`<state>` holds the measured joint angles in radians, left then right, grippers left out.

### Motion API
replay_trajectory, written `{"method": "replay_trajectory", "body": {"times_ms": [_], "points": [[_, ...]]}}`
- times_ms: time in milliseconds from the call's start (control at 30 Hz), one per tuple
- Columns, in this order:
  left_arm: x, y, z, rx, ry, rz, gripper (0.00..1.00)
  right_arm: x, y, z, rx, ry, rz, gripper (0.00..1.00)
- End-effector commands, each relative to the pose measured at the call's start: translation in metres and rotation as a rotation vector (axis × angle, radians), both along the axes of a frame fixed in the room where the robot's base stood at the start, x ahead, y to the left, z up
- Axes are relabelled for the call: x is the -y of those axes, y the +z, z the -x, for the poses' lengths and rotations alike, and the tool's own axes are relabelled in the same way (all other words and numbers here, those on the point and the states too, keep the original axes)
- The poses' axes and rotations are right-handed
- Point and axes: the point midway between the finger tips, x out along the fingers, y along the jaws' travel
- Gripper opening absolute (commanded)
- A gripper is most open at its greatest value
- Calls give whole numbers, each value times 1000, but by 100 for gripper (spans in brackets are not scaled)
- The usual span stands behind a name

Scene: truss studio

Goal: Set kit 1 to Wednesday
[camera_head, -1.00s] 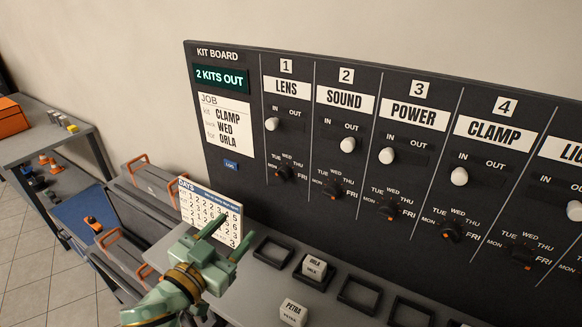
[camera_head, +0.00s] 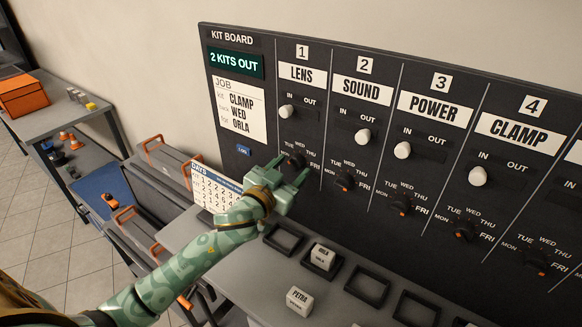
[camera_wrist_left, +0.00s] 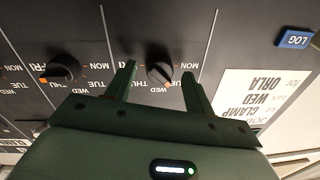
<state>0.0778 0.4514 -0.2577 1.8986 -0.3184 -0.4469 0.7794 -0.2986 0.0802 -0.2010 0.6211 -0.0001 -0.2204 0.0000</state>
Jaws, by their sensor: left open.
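The kit board (camera_head: 223,43) shows kit 1, labelled LENS (camera_head: 302,73). Its small dark day dial (camera_head: 295,160) sits low in that column, with day names around it. My left gripper (camera_head: 292,168) is open at this dial. In the left wrist view the dial (camera_wrist_left: 159,72) stands between the two fingertips (camera_wrist_left: 159,72), with a gap on each side. MON, TUE and WED are readable there, upside down; a finger hides others. The right gripper is not in view.
Kit 2's dial (camera_head: 345,181) is close on the right. Kit 1's white IN/OUT knob (camera_head: 286,112) is above. A DAYS calendar (camera_head: 213,189) stands behind my left forearm. White blocks marked ORLA (camera_head: 322,254) and PETRA (camera_head: 299,300) sit on the grey ledge (camera_head: 230,262) below.

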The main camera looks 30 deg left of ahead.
Motion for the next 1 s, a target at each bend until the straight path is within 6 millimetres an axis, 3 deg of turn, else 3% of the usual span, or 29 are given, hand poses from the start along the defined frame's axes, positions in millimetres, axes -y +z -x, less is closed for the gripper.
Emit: {"method": "replay_trajectory", "body": {"times_ms": [367, 500, 533, 1000], "points": [[1, 0, -7, 0, -1, 1, 53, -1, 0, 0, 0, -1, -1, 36], [1, 0, -7, 0, -1, 1, 14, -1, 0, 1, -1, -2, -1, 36], [1, 0, -7, 0, -1, 1, 9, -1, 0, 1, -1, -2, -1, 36], [1, 0, -7, 12, 0, -90, 9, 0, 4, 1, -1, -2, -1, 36]]}}
